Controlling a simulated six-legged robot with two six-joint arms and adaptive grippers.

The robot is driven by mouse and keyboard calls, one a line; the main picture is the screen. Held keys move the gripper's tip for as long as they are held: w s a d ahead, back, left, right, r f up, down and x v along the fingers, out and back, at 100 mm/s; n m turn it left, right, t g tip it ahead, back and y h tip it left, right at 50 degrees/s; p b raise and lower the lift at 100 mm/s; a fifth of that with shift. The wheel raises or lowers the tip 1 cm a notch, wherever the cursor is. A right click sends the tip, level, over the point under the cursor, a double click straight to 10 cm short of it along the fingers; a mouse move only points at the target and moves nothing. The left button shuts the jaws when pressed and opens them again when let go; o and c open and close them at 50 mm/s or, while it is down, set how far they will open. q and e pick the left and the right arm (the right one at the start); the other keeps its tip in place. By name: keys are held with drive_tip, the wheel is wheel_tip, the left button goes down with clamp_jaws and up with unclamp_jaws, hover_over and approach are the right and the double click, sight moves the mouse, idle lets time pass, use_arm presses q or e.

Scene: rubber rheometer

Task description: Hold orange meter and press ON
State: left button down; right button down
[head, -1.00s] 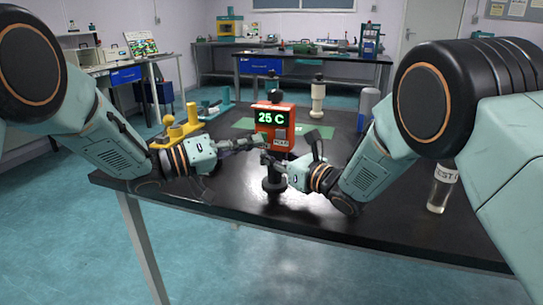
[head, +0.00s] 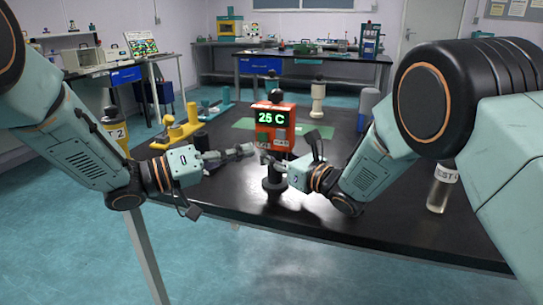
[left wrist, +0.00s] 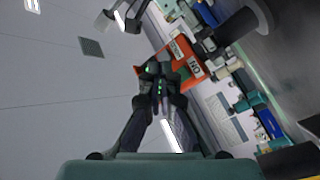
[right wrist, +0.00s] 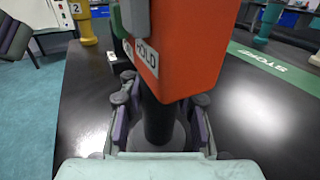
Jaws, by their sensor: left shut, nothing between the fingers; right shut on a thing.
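The orange meter (head: 284,122) stands upright on the dark table in the head view, its screen lit green and reading 25 C. My right gripper (head: 268,158) is shut on the meter's black stem; the right wrist view shows the stem (right wrist: 158,120) between its fingers, under the orange body (right wrist: 188,50) with a HOLD label. My left gripper (head: 250,149) is shut and empty, its tips just left of the meter's lower face. In the left wrist view the shut fingertips (left wrist: 158,70) overlap the orange meter (left wrist: 184,48), beside an ON label (left wrist: 194,68). Whether they touch it cannot be told.
A yellow holder (head: 178,134) stands on the table to the left, and a green mat (head: 310,129) lies behind the meter. A cream bottle (head: 318,98) stands behind, and a clear labelled cylinder (head: 442,187) stands at the right. The table's front middle is clear.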

drive_tip(key=c, duration=0.9)
unclamp_jaws()
use_arm(q)
drive_tip(key=shift+s+a, duration=0.25)
drive_tip(key=shift+s, duration=0.55)
use_arm(e)
drive_tip(key=v, duration=1.2)
use_arm(q)
drive_tip(key=shift+s, duration=0.15)
use_arm(e)
drive_tip(key=shift+s, duration=0.15)
